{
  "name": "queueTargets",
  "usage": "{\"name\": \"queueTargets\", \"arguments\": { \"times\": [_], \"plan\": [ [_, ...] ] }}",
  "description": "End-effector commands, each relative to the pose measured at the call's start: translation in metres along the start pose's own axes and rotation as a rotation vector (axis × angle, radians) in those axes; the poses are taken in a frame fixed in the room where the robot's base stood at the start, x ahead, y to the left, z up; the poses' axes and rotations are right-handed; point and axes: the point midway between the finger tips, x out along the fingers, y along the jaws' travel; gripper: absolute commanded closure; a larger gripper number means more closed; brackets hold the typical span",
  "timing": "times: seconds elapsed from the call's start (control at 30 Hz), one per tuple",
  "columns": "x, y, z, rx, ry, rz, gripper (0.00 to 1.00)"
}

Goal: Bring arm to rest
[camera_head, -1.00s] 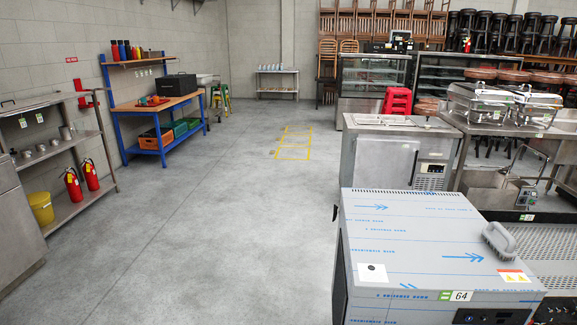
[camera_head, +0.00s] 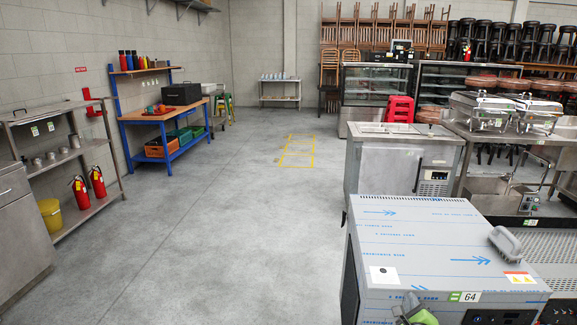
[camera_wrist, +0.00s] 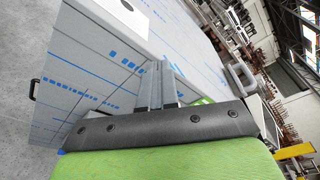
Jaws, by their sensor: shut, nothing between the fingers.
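My gripper (camera_wrist: 158,86) shows in the wrist view with its two grey fingers together and nothing between them. It is in front of the steel cabinet (camera_wrist: 85,65) covered in blue-printed film; I cannot tell the exact gap. In the head view the same cabinet, numbered 64, (camera_head: 430,243) stands at the lower right. A green part of my arm shows at the bottom edge there, in front of the cabinet's front edge; the rest of the arm is out of view.
A grey-handled object (camera_head: 505,242) lies on the cabinet top. A steel counter (camera_head: 400,165) stands behind it. A blue workbench (camera_head: 163,115) and a steel shelf (camera_head: 75,155) with red extinguishers (camera_head: 97,181) line the left. The floor (camera_head: 220,230) between is clear.

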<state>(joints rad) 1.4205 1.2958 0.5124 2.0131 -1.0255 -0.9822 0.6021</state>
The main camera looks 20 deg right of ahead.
Motion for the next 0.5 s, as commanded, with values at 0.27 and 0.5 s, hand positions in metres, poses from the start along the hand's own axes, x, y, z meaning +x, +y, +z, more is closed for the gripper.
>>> {"name": "queueTargets", "arguments": {
  "times": [0.27, 0.5],
  "plan": [
    [-0.049, 0.040, 0.220, -0.743, -0.570, 0.338, 1.00],
    [-0.175, 0.057, 0.318, -1.476, -0.949, 0.573, 1.00]
  ]
}}
